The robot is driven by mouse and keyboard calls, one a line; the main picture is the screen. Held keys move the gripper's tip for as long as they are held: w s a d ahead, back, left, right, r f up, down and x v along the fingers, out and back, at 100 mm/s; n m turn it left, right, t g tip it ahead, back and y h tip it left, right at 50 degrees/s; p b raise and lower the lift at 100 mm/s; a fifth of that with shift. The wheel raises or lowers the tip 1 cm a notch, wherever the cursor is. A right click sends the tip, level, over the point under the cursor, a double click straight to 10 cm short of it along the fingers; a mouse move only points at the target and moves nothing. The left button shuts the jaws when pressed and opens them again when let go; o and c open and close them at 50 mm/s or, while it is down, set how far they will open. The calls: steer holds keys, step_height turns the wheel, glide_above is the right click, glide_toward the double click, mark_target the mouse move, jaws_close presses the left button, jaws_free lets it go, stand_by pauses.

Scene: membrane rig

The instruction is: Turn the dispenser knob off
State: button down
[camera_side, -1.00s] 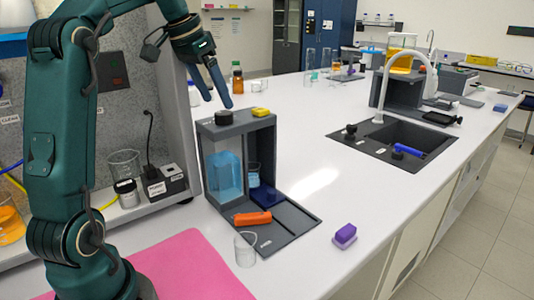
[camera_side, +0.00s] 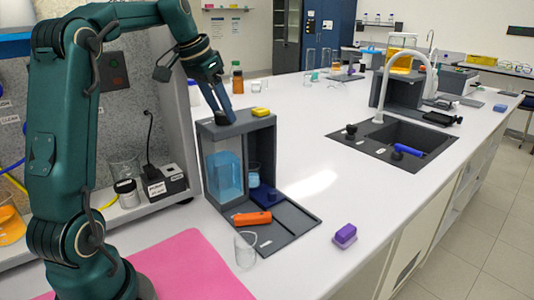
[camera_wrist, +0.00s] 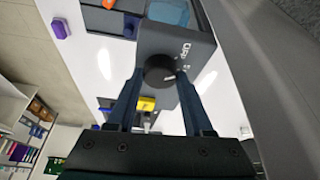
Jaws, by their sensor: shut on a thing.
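The grey dispenser (camera_side: 236,132) stands on the white bench and holds a tank of blue liquid (camera_side: 225,176). Its round black knob (camera_wrist: 160,73) is on the top panel, with a pale pointer line and white lettering beside it. My gripper (camera_side: 224,118) points down onto the dispenser's top and hides much of the knob in the side view. In the wrist view my gripper (camera_wrist: 160,80) has its two fingers on either side of the knob, shut on it.
A yellow block (camera_side: 260,112) lies on the dispenser top beside the knob. An orange tool (camera_side: 252,218) and a clear beaker (camera_side: 245,250) are at the dispenser's front. A purple block (camera_side: 344,235) lies to the right. Bottles (camera_side: 237,80) stand behind.

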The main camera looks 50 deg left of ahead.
steer(key=shift+d+n+g+y, duration=0.1)
steer(key=shift+n+g+y, duration=0.35)
steer(key=shift+n, duration=1.15)
steer(key=shift+t, duration=0.25)
steer(key=shift+c, duration=1.4)
jaws_free()
steer(key=shift+v, duration=2.6)
steer(key=shift+w, duration=0.1)
